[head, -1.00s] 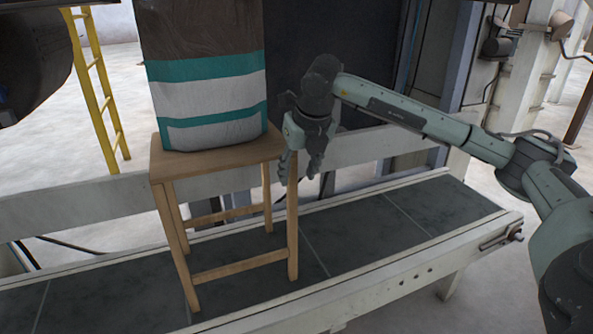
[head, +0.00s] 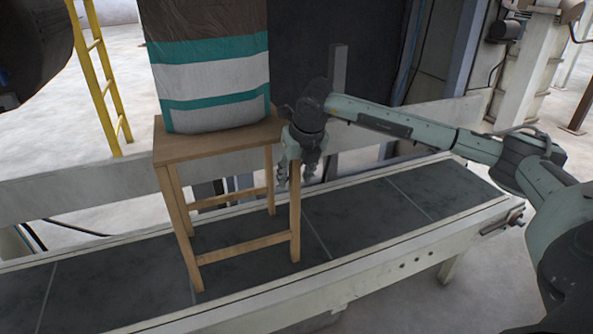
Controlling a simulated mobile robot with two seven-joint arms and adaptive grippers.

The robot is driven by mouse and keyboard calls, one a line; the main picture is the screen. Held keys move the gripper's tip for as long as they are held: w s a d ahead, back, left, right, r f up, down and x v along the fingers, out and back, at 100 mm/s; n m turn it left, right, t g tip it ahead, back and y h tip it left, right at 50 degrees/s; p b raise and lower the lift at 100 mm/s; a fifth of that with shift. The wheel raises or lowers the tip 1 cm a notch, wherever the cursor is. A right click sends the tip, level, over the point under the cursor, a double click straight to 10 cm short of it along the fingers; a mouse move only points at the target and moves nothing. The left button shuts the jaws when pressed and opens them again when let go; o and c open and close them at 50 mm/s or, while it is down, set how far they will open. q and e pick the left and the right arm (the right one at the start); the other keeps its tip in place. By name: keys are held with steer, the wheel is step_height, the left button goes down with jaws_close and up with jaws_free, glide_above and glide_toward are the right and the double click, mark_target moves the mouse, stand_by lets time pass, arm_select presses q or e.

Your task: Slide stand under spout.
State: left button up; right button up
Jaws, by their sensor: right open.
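The stand (head: 243,249), a light wooden stool with legs and cross rails, is upright on the dark conveyor belt (head: 355,213). A tall bag (head: 215,78), brown above with white and teal bands, stands on its seat; the bag's top is out of frame. My right gripper (head: 296,178) points down at the stand's right side, below seat height. Its open fingers show on both sides of the near right leg; I cannot tell whether they touch it. I cannot make out the spout. My left gripper is not in view.
A pale frame rail (head: 65,194) runs behind the belt, and a light side beam (head: 375,268) along its front. The belt right of the stand is clear. A yellow ladder (head: 105,85) stands behind at left. A dark panel (head: 310,45) is behind the bag.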

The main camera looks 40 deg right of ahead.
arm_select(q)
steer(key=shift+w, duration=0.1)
arm_select(e)
steer(key=shift+c, duration=0.2)
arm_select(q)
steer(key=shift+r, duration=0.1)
arm_select(e)
jaws_close()
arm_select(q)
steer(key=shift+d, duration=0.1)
arm_select(e)
steer(key=shift+d, duration=0.15)
